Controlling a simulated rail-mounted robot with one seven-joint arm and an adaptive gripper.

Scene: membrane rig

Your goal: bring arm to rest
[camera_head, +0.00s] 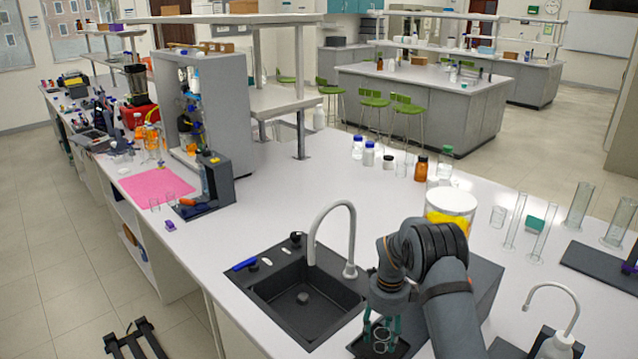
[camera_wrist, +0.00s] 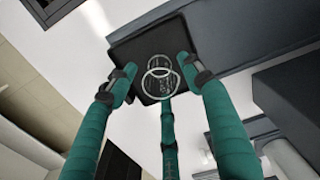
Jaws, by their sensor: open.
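My gripper (camera_head: 381,320) is at the lower right in the head view, right of the sink, pointing down. It has three teal fingers, which also show in the wrist view (camera_wrist: 158,76); they are spread apart. Below and between the fingers is a small clear glass vessel (camera_head: 380,340), seen as two thin rings in the wrist view (camera_wrist: 160,84). It stands on a black square tray (camera_head: 398,349), which also shows in the wrist view (camera_wrist: 125,48). I cannot tell whether any finger touches the glass. My arm hides part of the bench behind it.
A black sink (camera_head: 290,297) with a tall grey faucet (camera_head: 313,240) lies left of my gripper. A white tub with a yellow band (camera_head: 450,207) stands behind my arm. Glass cylinders (camera_head: 578,207) stand at the right. The bench centre (camera_head: 290,190) is clear.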

